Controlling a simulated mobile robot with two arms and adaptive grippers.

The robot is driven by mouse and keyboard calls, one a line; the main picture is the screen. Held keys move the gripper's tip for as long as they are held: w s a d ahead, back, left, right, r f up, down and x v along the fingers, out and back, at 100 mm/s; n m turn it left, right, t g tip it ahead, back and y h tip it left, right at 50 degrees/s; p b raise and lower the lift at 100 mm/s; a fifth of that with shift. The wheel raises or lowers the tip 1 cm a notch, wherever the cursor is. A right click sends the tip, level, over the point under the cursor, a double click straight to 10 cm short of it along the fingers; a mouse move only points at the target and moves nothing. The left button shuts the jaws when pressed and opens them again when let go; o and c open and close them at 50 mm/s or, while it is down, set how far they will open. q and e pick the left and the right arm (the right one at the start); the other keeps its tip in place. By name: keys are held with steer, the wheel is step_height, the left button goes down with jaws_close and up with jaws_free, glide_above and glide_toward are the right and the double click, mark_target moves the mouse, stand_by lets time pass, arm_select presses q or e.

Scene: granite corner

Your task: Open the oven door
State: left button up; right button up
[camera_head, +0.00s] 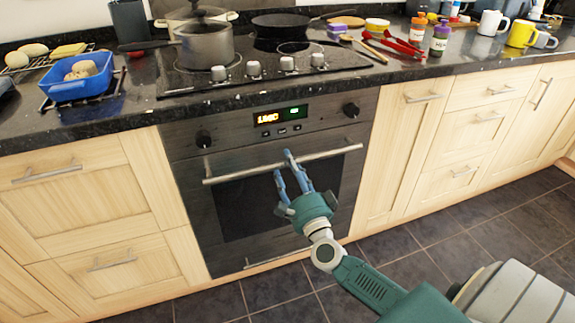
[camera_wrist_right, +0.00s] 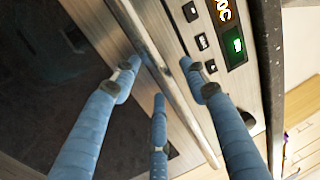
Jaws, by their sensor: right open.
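The oven door (camera_head: 235,205) is a dark glass panel and stands closed in the head view. Its long silver handle (camera_head: 325,156) runs across the top of the door and also crosses the right wrist view diagonally (camera_wrist_right: 148,50). My right gripper (camera_head: 282,164) is at the handle's middle, with its blue fingers open. In the right wrist view, the fingers of my right gripper (camera_wrist_right: 160,66) are spread, one on the panel side of the handle and two on the door side. I cannot tell whether they touch it. My left gripper is not in view.
The oven's control panel (camera_head: 270,130) has a lit display and two knobs. A hob with a grey pot (camera_head: 205,45) and a black pan (camera_head: 280,24) is above. A blue container (camera_head: 78,80) sits on the counter at left. Wooden cabinets flank the oven; the tiled floor (camera_head: 400,240) looks clear.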

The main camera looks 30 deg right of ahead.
steer(key=shift+w+d+r, duration=0.1)
steer(key=shift+w, duration=0.3)
steer(key=shift+c, duration=0.5)
jaws_close()
